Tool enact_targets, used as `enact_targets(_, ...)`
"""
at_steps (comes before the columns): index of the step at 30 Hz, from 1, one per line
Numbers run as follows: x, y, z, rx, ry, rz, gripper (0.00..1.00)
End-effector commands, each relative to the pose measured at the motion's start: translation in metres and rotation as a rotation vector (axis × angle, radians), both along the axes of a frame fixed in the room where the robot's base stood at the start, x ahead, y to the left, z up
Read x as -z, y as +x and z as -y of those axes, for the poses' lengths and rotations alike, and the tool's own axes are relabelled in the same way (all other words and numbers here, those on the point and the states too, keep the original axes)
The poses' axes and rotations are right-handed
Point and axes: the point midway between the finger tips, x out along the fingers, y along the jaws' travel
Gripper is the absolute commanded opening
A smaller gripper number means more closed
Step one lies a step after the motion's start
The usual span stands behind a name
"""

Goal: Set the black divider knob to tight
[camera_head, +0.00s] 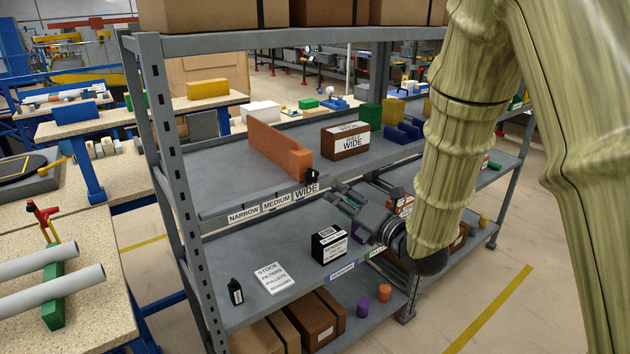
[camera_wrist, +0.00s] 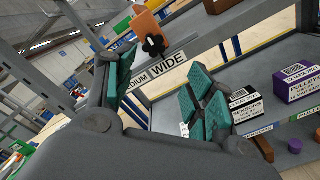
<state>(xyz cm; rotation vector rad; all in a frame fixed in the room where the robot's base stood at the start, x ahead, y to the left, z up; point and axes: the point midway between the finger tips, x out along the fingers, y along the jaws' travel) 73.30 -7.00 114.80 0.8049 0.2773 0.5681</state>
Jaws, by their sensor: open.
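The black divider knob (camera_head: 312,177) sits at the front end of an orange divider (camera_head: 272,146) on the middle shelf, just above the WIDE label (camera_head: 305,190). A MEDIUM label (camera_head: 276,202) and a NARROW label (camera_head: 243,214) lie to its left along the shelf edge; no label reads tight. My gripper (camera_head: 338,197) is open and empty, in front of the shelf edge, a little right of and below the knob. In the wrist view the knob (camera_wrist: 153,45) and WIDE label (camera_wrist: 168,67) show beyond the gap between the teal finger pads, apart from them.
A brown box marked WIDE (camera_head: 346,140) stands right of the divider. The lower shelf holds a black labelled box (camera_head: 329,244), a white stock sign (camera_head: 273,278) and a small black item (camera_head: 236,291). The grey shelf upright (camera_head: 168,170) stands at left. The shelf left of the divider is clear.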

Motion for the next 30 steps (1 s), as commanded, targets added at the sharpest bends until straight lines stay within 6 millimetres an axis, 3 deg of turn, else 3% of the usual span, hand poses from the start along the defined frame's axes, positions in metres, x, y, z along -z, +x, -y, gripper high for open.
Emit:
enact_targets(5, -0.014, 0.004, -0.006, -0.017, -0.032, 0.055, 0.54)
enact_targets(21, -0.015, 0.067, -0.052, -0.015, -0.030, 0.051, 0.54)
enact_targets(30, -0.012, 0.086, -0.066, -0.015, -0.030, 0.051, 0.54)
